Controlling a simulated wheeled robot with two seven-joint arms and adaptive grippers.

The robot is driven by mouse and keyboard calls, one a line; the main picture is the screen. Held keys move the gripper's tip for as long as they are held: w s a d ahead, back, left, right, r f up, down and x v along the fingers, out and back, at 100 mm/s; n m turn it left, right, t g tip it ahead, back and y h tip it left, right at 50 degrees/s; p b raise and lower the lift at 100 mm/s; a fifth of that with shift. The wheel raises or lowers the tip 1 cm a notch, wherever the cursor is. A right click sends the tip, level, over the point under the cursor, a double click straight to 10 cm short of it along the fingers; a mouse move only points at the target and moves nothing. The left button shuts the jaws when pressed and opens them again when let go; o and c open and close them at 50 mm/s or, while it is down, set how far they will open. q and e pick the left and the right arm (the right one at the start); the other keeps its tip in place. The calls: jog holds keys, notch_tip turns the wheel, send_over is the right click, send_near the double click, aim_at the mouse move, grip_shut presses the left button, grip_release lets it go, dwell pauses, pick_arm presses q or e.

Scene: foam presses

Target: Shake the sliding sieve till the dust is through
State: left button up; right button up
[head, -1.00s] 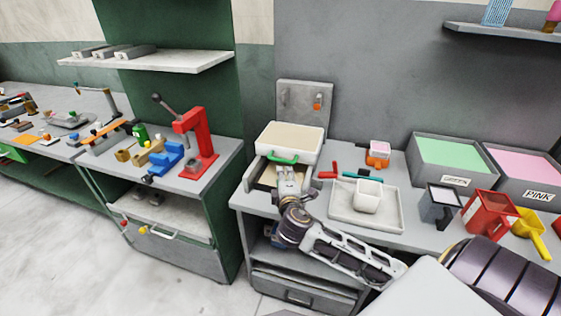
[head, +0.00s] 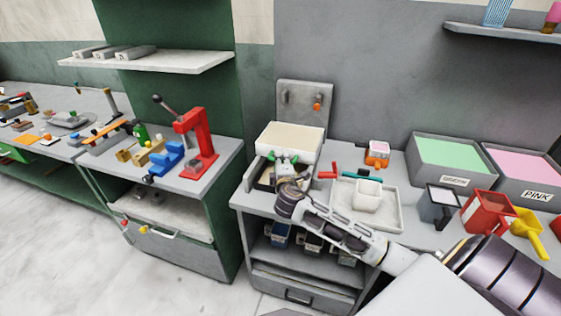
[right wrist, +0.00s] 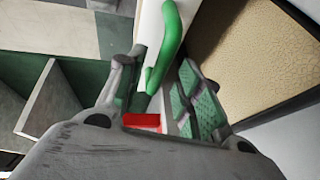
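The sliding sieve is a white box (head: 291,139) with a beige bed, at the back of the middle bench in the head view. Its beige bed (right wrist: 250,50) and green handle (right wrist: 169,40) show in the right wrist view. My right gripper (head: 286,163) is at the sieve's front and hides much of the handle in the head view. In the wrist view the fingers (right wrist: 158,92) are spread, with the handle's near end between or just ahead of them; no firm grip shows. A grey frame surrounds the area below the sieve, partly hidden. My left gripper is not in view.
A pale tray (head: 391,217) with a white cup (head: 367,196) stands right of the sieve. Red (head: 487,211) and grey (head: 438,204) containers and green and pink bins stand farther right. A red press (head: 197,145) stands on the left bench, across a gap.

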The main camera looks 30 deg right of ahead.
jog(key=shift+x, duration=1.35)
jog(key=shift+c, duration=0.3)
grip_shut()
